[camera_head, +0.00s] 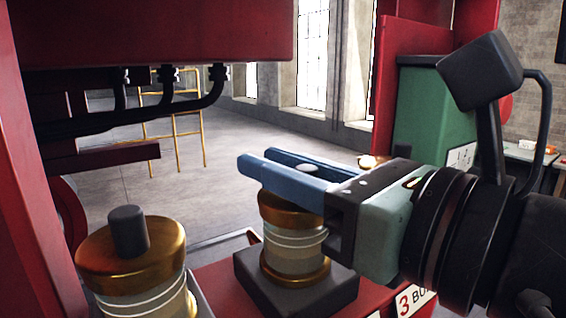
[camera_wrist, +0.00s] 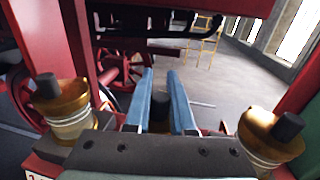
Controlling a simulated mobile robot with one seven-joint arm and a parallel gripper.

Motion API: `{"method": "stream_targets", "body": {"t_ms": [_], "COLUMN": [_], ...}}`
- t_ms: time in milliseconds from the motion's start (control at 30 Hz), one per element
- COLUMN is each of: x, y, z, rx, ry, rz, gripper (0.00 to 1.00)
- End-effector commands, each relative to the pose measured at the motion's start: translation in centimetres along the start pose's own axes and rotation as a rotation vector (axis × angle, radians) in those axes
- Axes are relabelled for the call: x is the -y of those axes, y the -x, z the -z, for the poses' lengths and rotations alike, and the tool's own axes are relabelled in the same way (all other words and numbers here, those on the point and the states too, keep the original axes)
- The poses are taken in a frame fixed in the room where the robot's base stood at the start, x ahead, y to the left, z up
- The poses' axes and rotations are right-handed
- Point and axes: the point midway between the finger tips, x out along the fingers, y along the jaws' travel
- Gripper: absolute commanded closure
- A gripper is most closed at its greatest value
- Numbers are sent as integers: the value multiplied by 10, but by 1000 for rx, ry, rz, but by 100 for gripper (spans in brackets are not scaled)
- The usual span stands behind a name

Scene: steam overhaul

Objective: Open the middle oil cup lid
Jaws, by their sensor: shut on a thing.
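The middle oil cup (camera_head: 293,252) has a glass body with a brass lid (camera_head: 280,213) on top, and stands on a dark block. The lid sits level on the glass, with no gap that I can see. My gripper (camera_head: 254,158) has long blue fingers, shut on the lid's knob (camera_head: 308,169). In the wrist view the dark knob (camera_wrist: 158,101) sits between the fingers, and the gripper body hides most of the cup. Another oil cup (camera_head: 130,260) with a brass lid and dark knob stands at the left in the head view.
The wrist view shows an oil cup on the left (camera_wrist: 68,105) and one on the right (camera_wrist: 268,138), both lidded. A red overhang (camera_head: 160,35) with black pipes (camera_head: 130,115) is above and behind. A yellow rail (camera_head: 175,120) stands on open floor beyond.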

Motion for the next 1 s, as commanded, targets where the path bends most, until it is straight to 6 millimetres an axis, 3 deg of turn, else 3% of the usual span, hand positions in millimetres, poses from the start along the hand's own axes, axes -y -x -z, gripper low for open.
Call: {"method": "stream_targets", "body": {"t_ms": [467, 1000], "x": [1, 3], "y": [-1, -12], "z": [-4, -10], "rx": [-52, -480], "ry": [-5, -71], "rz": [1, 4], "gripper": [100, 100]}}
